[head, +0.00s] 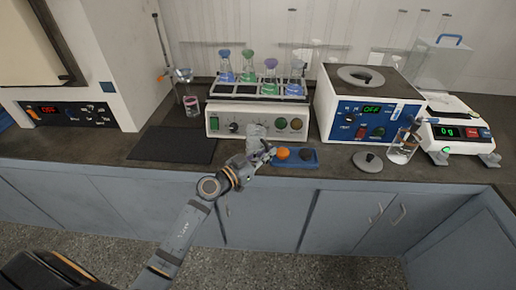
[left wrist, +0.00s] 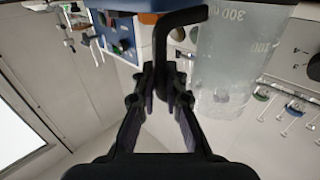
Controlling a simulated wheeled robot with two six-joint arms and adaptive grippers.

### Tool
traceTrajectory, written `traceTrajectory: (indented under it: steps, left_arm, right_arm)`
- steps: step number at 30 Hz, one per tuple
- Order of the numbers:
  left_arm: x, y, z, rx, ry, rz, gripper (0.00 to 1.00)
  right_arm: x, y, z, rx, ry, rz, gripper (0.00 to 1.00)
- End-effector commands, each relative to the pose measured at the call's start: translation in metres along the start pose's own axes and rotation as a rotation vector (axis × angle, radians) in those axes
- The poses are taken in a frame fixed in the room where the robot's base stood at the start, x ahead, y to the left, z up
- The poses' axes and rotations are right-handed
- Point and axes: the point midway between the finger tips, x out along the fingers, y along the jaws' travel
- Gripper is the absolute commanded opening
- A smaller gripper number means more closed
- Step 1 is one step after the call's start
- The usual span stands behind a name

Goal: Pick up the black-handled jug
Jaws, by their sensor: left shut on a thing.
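The black-handled jug shows in the left wrist view as a clear, graduated body (left wrist: 238,55) with a black handle (left wrist: 180,22). In the head view the jug (head: 255,131) is small and pale, in front of the flask shaker and partly hidden by my gripper. My left gripper (head: 264,156) is at the counter's front edge. In the left wrist view its fingers (left wrist: 164,82) are closed on the lower part of the handle, beside the jug's body. I cannot tell whether the jug's base touches the counter. My right gripper is not in view.
A blue tray (head: 310,165) with an orange and a dark piece lies right of my gripper. Behind stand the flask shaker (head: 218,124) and a blue-fronted machine (head: 340,115). A grey lid (head: 367,162), glass beaker (head: 402,152) and scale (head: 458,147) are right. A dark mat (head: 172,146) lies left.

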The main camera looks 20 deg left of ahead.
Motion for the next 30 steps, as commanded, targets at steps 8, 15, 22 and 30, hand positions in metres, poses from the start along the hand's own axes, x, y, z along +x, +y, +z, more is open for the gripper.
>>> traceTrajectory:
  steps: [8,15,22,30]
  left_arm:
    - [0.0,0.0,0.002,-0.001,-0.003,0.001,0.0]
    - [0.0,0.0,-0.003,-0.001,-0.003,0.001,0.0]
    - [0.0,0.0,-0.023,0.001,-0.001,0.001,0.0]
    - [-0.012,0.011,-0.054,0.0,0.0,0.002,0.0]
  right_arm:
    - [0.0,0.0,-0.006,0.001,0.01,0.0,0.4]
    - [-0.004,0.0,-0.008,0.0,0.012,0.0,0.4]
    - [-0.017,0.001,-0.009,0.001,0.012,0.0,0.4]
    - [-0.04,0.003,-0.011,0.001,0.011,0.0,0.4]
